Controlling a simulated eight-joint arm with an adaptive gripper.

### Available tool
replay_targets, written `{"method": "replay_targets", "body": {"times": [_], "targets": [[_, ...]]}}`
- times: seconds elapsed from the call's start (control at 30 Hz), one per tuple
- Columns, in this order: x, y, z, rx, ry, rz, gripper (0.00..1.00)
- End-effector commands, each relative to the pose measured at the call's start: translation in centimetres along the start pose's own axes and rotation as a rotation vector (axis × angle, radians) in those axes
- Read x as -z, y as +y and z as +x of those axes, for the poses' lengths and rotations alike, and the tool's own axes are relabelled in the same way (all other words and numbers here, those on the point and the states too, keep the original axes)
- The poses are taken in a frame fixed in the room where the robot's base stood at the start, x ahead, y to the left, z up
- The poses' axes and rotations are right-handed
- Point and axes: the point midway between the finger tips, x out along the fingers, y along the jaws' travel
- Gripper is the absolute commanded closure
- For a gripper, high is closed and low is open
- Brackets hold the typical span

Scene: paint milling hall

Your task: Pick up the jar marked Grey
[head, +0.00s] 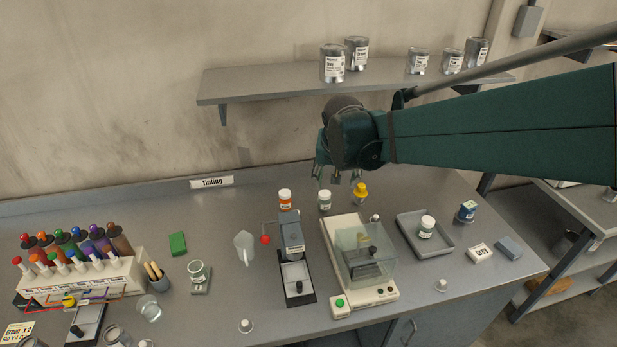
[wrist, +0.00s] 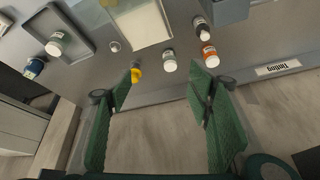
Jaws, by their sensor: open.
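Several small white-lidded jars stand on the bench. The names on these jars are too small to read, so I cannot tell which is Grey. My gripper (head: 337,177) is open and empty, above the back of the bench; its spread fingers frame the wrist view (wrist: 163,88).
A balance with a clear shield (head: 365,255) and a grey stand (head: 292,240) are in front. A shelf (head: 290,83) with metal cans (head: 333,64) hangs behind my arm.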

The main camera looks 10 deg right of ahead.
Motion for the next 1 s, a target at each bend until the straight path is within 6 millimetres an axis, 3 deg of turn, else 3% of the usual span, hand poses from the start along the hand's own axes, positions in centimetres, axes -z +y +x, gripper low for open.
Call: {"method": "replay_targets", "body": {"times": [0.5, 1.0], "targets": [[4.7, -2.5, 8.2, -0.061, -0.028, 0.109, 0.49], [7.7, -4.4, 17.5, -0.126, -0.045, 0.217, 0.49]]}}
